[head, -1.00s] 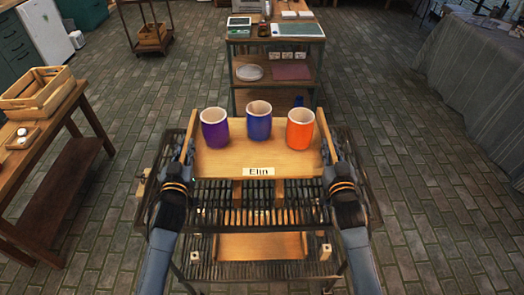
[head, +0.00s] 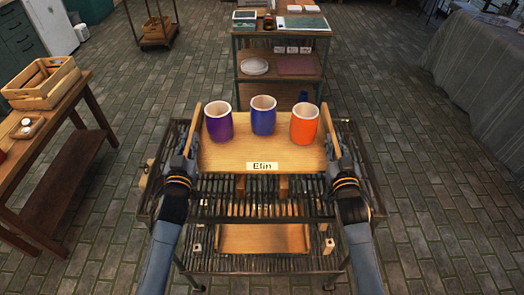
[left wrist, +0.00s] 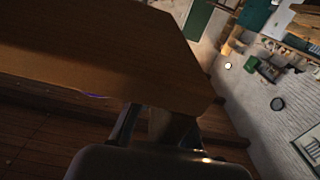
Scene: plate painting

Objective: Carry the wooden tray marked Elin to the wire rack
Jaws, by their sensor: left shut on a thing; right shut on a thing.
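The wooden tray marked Elin (head: 225,158) is in the middle of the head view, level, with a purple cup (head: 218,124), a blue cup (head: 263,118) and an orange cup (head: 304,126) upright on it. My left gripper (head: 190,143) is shut on its left end and my right gripper (head: 334,149) on its right end. The tray is over the wire rack (head: 270,210); I cannot tell whether they touch. In the left wrist view, dark wood of the tray (left wrist: 90,50) fills the upper left, and the left gripper (left wrist: 160,125) is at its edge.
A wooden table (head: 65,115) with a crate (head: 45,82) stands at the left. A shelf unit (head: 280,45) stands beyond the rack. A cloth-covered table (head: 470,90) is at the right. Brick floor is clear on both sides of the rack.

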